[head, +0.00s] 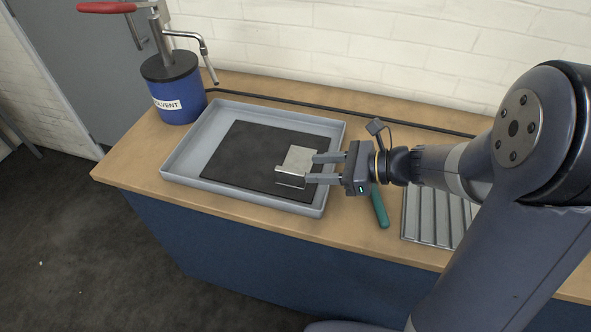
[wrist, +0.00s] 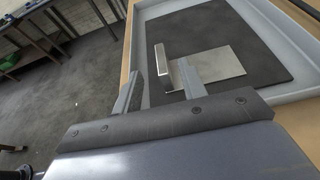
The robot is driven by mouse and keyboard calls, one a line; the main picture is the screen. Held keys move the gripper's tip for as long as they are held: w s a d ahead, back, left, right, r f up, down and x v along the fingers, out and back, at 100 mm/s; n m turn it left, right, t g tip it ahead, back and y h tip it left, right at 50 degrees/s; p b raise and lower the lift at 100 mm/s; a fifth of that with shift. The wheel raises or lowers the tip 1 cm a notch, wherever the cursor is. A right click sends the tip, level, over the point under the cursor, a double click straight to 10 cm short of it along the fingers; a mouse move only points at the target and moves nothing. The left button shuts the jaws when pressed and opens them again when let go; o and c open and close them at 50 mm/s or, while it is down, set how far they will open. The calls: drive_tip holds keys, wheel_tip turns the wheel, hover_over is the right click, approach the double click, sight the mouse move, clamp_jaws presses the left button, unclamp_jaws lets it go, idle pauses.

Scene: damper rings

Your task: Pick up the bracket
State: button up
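The bracket (head: 299,159) is an L-shaped pale metal piece with a flat plate and a raised flange. It lies on a black mat (head: 236,160) inside a grey tray (head: 178,168). In the wrist view the bracket's plate (wrist: 222,66) extends right from the flange. My gripper (head: 311,169) reaches in from the right over the tray's right rim. Its two fingers are apart, with tips close to the bracket's right side. In the wrist view the flange shows between and just beyond the fingers of my gripper (wrist: 158,60); whether the right finger touches it I cannot tell.
A blue solvent can (head: 178,98) with a pump stands at the back left of the bench (head: 140,172). A teal-handled tool (head: 379,207) lies under my gripper. A ribbed metal tray (head: 432,217) is at the right. A black cable (head: 300,105) runs along the back.

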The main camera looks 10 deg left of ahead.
sight(293, 171)
drive_tip(key=shift+f+x, duration=0.15)
drive_tip(key=shift+x, duration=1.8)
drive_tip(key=shift+f+x, duration=0.2)
drive_tip(key=shift+x, duration=1.7)
drive_tip(key=shift+d, duration=0.1)
drive_tip(key=shift+s, duration=0.1)
drive_tip(key=shift+c, duration=0.4)
clamp_jaws()
